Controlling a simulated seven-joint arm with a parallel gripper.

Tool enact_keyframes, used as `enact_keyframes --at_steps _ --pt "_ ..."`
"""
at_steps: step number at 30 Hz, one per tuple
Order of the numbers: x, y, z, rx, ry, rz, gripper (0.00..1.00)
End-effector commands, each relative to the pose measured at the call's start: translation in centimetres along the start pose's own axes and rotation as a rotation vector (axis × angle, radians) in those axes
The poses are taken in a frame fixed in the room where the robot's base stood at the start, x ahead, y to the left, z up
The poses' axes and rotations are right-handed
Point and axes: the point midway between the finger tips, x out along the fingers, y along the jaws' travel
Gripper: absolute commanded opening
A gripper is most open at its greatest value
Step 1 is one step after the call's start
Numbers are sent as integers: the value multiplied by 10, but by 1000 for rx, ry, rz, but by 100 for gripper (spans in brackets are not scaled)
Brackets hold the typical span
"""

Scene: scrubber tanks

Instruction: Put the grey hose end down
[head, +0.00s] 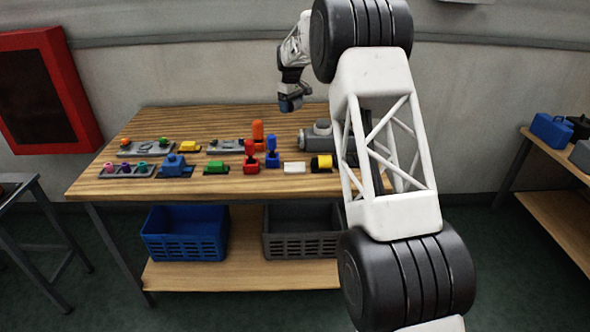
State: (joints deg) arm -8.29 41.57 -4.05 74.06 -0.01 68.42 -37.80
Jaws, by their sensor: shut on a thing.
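My gripper (291,104) is above the back right part of the wooden workbench, pointing down. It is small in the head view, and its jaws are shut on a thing. I take this to be the grey hose end, but its shape and colour are hard to make out there. No hose can be traced from the jaws. A grey fitting with a round top (322,128) stands on the bench below and to the right of my gripper, partly hidden behind my arm.
Blue (186,245) and grey (300,245) crates sit below. The bench's back left is clear.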

Motion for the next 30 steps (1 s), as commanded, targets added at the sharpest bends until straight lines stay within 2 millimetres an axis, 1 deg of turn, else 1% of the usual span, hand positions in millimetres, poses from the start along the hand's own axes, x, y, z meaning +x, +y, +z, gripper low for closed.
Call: enact_keyframes --at_steps 1,3,11,17,21,23,26,29,30 --pt "-4 0 13 36 0 0 49" --pt "-8 0 29 90 0 0 49" --pt "-19 -3 90 287 1 0 49" --pt "-24 -12 136 435 0 0 49" --pt "-23 -21 166 533 0 0 49" --pt "-21 -27 178 573 0 0 49" --pt "-16 -39 195 634 -1 0 49" --pt "-6 -54 209 688 -1 0 49" --pt "-1 -61 214 708 -2 -1 49"
